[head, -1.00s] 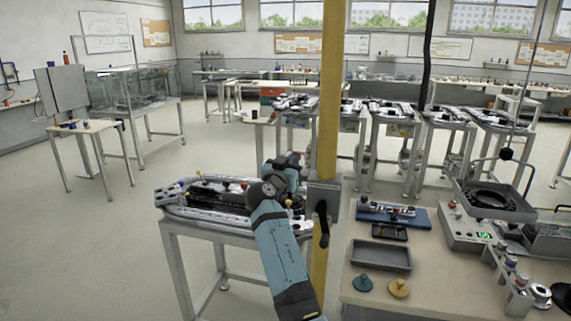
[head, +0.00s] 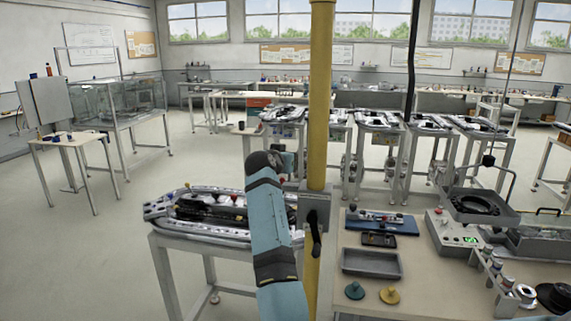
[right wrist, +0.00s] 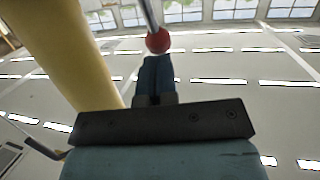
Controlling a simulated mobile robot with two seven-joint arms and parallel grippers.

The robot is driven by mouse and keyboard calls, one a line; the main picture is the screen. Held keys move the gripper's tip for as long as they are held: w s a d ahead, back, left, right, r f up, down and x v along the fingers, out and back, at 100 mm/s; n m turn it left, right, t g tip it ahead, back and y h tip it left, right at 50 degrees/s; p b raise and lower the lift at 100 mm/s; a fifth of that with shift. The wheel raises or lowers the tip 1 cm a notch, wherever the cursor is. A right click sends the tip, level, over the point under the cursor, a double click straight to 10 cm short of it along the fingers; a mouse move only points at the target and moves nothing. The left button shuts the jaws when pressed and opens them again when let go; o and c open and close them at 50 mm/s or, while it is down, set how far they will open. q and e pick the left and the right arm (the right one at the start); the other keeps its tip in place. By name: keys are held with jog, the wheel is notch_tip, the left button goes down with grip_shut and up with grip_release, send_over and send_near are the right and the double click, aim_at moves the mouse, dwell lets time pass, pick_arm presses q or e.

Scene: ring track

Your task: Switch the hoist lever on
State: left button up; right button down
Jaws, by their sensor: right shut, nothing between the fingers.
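A yellow post (head: 318,110) stands in the middle of the head view, with a grey box (head: 308,203) on it. A black handle (head: 315,238) hangs down at the box. My right arm rises just left of the post; its gripper is hidden behind the arm there. In the right wrist view, the right gripper (right wrist: 157,72) is shut, its fingertips just below a red ball (right wrist: 158,40) on a thin metal rod, which looks like the lever's knob. Whether they touch is unclear. The post (right wrist: 65,50) is close on the left. My left gripper is out of view.
A ring-track table (head: 160,212) stands left of and behind my arm. On the right, a bench (head: 345,290) holds a grey tray (head: 371,264), a blue board and a device with a display.

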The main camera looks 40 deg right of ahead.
jog(key=shift+w+d, duration=0.1)
jog(key=shift+d, duration=0.1)
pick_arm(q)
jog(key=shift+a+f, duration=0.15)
pick_arm(e)
jog(key=shift+r, duration=0.15)
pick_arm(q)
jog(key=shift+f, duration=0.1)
pick_arm(e)
jog(key=shift+d+r, duration=0.1)
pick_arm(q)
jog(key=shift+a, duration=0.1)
pick_arm(e)
jog(key=shift+r, duration=0.1)
